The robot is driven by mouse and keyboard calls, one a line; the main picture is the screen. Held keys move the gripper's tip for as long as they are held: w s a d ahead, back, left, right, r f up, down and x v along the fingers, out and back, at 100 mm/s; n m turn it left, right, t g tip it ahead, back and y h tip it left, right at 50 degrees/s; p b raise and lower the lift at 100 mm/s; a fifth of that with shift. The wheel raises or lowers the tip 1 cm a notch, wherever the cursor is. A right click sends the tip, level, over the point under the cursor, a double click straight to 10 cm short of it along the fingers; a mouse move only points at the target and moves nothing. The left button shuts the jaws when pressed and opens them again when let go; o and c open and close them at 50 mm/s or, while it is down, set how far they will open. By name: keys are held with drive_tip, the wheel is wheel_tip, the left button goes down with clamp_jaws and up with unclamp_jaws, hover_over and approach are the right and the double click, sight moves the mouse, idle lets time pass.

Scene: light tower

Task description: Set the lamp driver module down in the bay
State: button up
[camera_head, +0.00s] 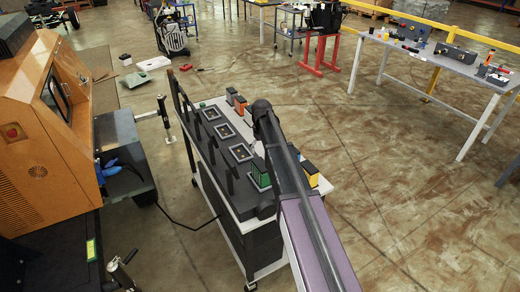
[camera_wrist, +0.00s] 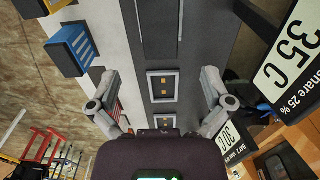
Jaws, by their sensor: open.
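My gripper (camera_wrist: 160,88) is open, with its two fingers spread over the dark panel (camera_wrist: 210,40) and nothing visible between the tips. Two framed bays, one (camera_wrist: 163,86) ahead and one (camera_wrist: 163,120) nearer my palm, show bare inner floors with small gold squares. In the head view, three framed bays (camera_head: 240,153) line the dark panel. A green module (camera_head: 260,172) stands upright at the panel's near end, in line with them. No module is marked as the lamp driver, so I cannot tell which it is. In the head view, my arm partly hides the panel's right side.
A blue striped module (camera_wrist: 72,48) and a yellow one (camera_wrist: 42,6) stand on the white ledge. An orange module (camera_head: 240,104) stands at the far end. Black sign boards (camera_wrist: 290,60) rise at the right of the wrist view. A grey workbench (camera_head: 450,65) stands far right.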

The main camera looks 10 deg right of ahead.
drive_tip(key=shift+s, duration=0.1)
drive_tip(key=shift+s, duration=0.3)
drive_tip(key=s+m, duration=0.3)
drive_tip(key=s, duration=2.5)
drive_tip(key=shift+a+m, duration=0.3)
